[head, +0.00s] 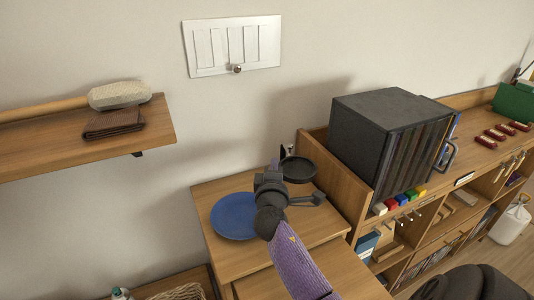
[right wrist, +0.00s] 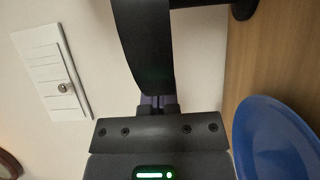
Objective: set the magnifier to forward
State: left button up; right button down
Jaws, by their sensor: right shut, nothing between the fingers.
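The magnifier (head: 300,169) shows in the head view as a dark round head above the small wooden cabinet top, beside my right gripper. A dark arm or base piece (head: 312,199) lies just below it; its joint is hidden by my gripper. My right gripper (head: 275,168) is shut and empty, up against or very near the magnifier's left side; I cannot tell if they touch. In the right wrist view, the shut fingers (right wrist: 158,104) point at a broad black curved band (right wrist: 145,45), seemingly the magnifier's rim, close in front of them. My left gripper is out of view.
A blue plate (head: 234,216) lies left of my gripper on the cabinet top (head: 205,196). A black disc case (head: 375,125) stands right on a wooden shelf unit. A white slotted panel with a knob (head: 237,69) is on the wall. A wall shelf (head: 60,150) holds a mallet.

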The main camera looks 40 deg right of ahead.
jog(key=shift+s+d+n+t+y+p, duration=0.4)
jog(key=shift+s+d+y, duration=0.15)
jog(key=shift+s, duration=0.2)
jog(key=shift+d+f, duration=0.1)
jog(key=shift+d, duration=0.05)
